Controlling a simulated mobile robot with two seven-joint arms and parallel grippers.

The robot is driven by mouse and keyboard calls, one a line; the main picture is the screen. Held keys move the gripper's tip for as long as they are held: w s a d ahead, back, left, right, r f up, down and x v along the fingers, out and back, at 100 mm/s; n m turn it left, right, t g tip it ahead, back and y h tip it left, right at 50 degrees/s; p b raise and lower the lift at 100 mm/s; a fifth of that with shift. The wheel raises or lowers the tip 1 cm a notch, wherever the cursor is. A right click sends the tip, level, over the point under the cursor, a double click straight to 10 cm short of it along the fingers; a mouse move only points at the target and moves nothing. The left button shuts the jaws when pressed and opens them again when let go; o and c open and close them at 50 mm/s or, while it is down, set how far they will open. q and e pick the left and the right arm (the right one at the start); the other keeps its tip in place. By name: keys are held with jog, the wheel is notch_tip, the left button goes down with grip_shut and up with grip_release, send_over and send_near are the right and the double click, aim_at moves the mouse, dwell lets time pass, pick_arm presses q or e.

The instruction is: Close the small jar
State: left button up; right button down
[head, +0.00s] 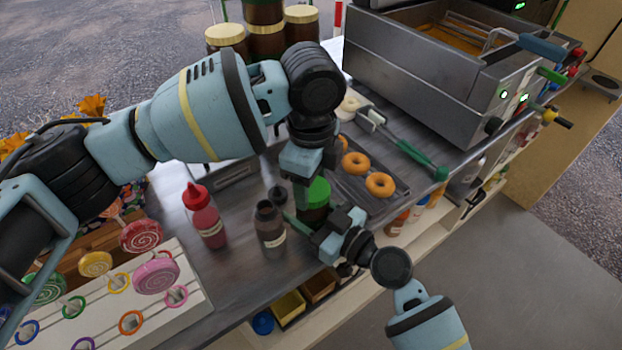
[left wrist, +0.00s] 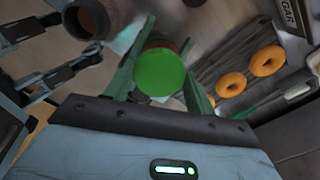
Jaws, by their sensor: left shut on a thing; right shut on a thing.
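The small dark jar (head: 313,214) stands on the metal counter, with the green lid (head: 318,190) at its mouth. The lid also shows in the left wrist view (left wrist: 160,72). My left gripper (head: 309,182) points down from above and is shut on the green lid, one finger on each side. My right gripper (head: 312,222) comes in low from the front right and is shut on the jar's body, which its fingers and the lid partly hide. I cannot tell whether the lid is seated fully or only resting on the rim.
A red sauce bottle (head: 206,218) is farther left. Doughnuts (head: 379,184) lie on a tray to the right, before the fryer (head: 420,85). The counter's front edge is near.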

pick_arm(q)
jog(key=m, duration=1.2)
jog(key=shift+d+m, duration=0.15)
jog(key=shift+m, duration=0.15)
jog(key=m, duration=1.1)
jog(key=shift+d+m, duration=0.1)
jog(key=shift+m, duration=0.3)
jog(key=o, duration=1)
jog(key=shift+c, duration=0.2)
jog(key=shift+r, duration=2.2)
